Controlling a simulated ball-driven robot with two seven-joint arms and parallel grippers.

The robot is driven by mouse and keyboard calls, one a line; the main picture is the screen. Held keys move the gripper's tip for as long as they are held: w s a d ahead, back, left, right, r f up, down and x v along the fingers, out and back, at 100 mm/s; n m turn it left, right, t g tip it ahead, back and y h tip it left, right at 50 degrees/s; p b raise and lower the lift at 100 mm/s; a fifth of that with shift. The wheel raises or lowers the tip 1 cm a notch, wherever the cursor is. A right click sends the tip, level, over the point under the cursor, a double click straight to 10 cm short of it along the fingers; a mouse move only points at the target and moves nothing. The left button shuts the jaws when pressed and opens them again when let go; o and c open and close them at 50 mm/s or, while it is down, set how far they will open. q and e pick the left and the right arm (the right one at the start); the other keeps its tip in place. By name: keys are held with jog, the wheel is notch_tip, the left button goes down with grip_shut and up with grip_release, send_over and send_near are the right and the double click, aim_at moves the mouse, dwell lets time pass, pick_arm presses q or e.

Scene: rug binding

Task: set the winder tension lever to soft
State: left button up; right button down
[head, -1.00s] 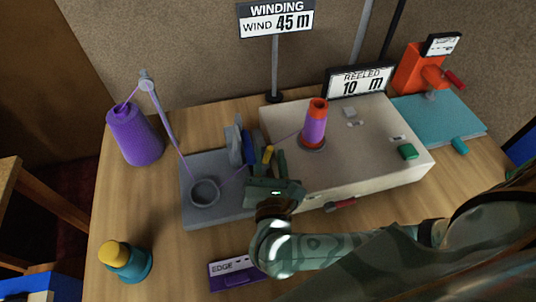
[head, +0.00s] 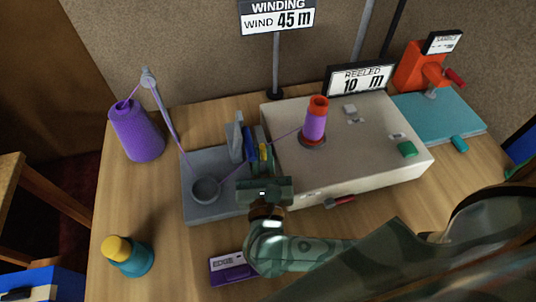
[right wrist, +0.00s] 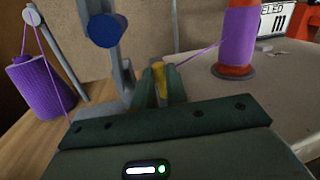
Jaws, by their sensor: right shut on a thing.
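The winder is a cream box (head: 380,150) with a grey block (head: 195,155) on its left. The yellow-tipped tension lever (head: 263,151) stands at the seam between them. My right gripper (head: 262,160) reaches in from the front and is shut on this lever. In the right wrist view the lever's yellow tip (right wrist: 158,76) shows between the two green fingers (right wrist: 161,85). Whatever setting marks the lever has are hidden or too small to read. My left gripper is out of view.
A blue knob (right wrist: 104,30) on a grey upright is just left of the fingers. Purple yarn runs from the cone (head: 137,133) through the guide cup (head: 205,189) to the spool (head: 314,125).

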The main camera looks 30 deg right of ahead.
jog(key=shift+w+a+f+n+t+y+p, duration=0.15)
jog(key=shift+a+f+n+t+p, duration=0.2)
jog(key=shift+n, duration=0.8)
jog(key=shift+a+f+n+t+y+p, duration=0.1)
jog(key=shift+a+n, duration=0.3)
jog(key=shift+n, duration=0.7)
jog(key=shift+w+a+f+n+t+y+p, duration=0.15)
jog(key=shift+a+f+n+t, duration=0.2)
jog(key=shift+n, duration=0.8)
jog(key=shift+s+r, duration=0.1)
jog(key=c, duration=1.4)
grip_release()
jog(key=shift+r, duration=0.1)
jog(key=v, duration=0.7)
jog(key=shift+s+a, duration=0.15)
jog(key=shift+s, duration=0.05)
